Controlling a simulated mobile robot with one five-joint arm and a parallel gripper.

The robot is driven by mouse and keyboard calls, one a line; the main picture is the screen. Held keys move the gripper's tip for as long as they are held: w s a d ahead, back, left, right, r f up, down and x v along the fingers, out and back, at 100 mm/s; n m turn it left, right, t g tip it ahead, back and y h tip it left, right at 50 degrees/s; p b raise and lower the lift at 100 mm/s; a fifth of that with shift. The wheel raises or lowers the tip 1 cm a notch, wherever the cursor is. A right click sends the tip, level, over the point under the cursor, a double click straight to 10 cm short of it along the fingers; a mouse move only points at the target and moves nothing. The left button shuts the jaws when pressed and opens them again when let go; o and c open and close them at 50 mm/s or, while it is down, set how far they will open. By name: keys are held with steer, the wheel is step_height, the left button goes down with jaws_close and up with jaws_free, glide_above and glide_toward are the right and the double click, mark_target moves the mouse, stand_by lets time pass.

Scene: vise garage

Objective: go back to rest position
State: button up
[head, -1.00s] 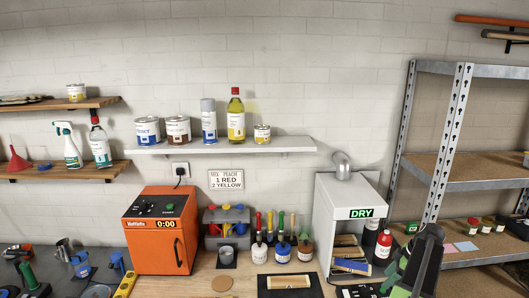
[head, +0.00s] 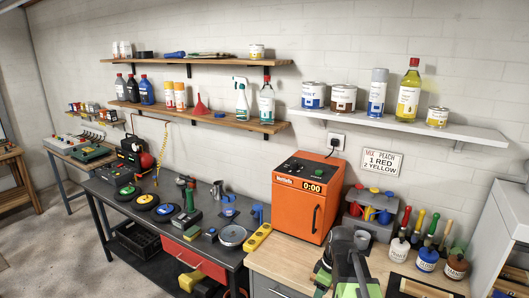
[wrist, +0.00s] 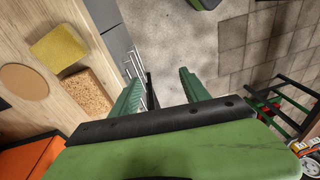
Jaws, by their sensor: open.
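My gripper (wrist: 160,88) shows in the wrist view with its two green fingers apart and nothing between them. The fingers point out past the edge of a wooden bench top, with tiled floor beneath. In the head view, my dark and green arm stands at the bottom, in front of the wooden workbench (head: 285,258) and to the right of the orange oven (head: 302,205). I cannot make out the fingertips there.
In the wrist view, a yellow sponge (wrist: 58,48) and a cork block (wrist: 86,92) lie on the bench at left; a dark frame (wrist: 290,105) stands on the floor at right. Paint bottles (head: 427,258) and a white cabinet (head: 500,240) stand right of my arm.

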steer(key=s+a+f+m+h, duration=0.1)
steer(key=s+a+m, duration=0.2)
steer(key=m, duration=0.7)
steer(key=shift+s+a+f+m+h, duration=0.15)
steer(key=shift+s+a+m+h, duration=0.25)
steer(key=shift+s, duration=0.6)
steer(key=shift+d, duration=0.1)
